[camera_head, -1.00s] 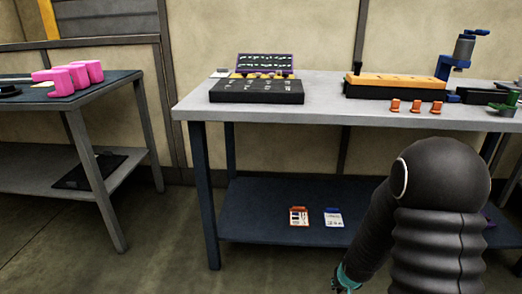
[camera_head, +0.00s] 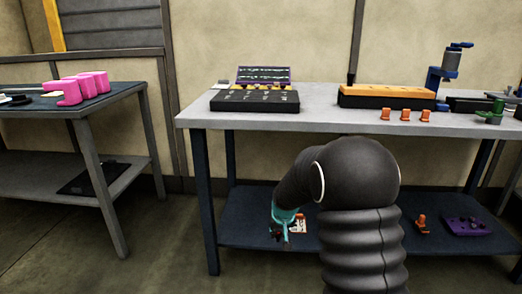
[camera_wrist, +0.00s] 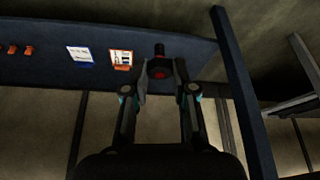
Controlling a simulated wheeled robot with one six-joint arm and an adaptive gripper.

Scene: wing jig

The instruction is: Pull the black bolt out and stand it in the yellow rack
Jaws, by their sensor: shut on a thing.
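My gripper (camera_wrist: 160,72) is shut on the black bolt (camera_wrist: 158,66), a dark piece with a wide head, a red spot and a narrower shank, in the wrist view. In the head view my gripper (camera_head: 282,238) hangs low, in front of the lower shelf and below the tabletop; the bolt is too small and dark to make out clearly there. A yellow strip (camera_head: 278,87), possibly the yellow rack, stands at the tabletop's left, partly hidden behind a black block (camera_head: 254,101). My gripper is well apart from it.
An orange-yellow block (camera_head: 388,91) with a dark upright peg (camera_head: 351,80) lies on the bench (camera_head: 320,112). Small orange pieces (camera_head: 405,115) and a blue clamp (camera_head: 440,75) stand nearby. The lower shelf (camera_head: 240,215) holds cards and a purple tray (camera_head: 466,226). Pink blocks (camera_head: 82,86) are left.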

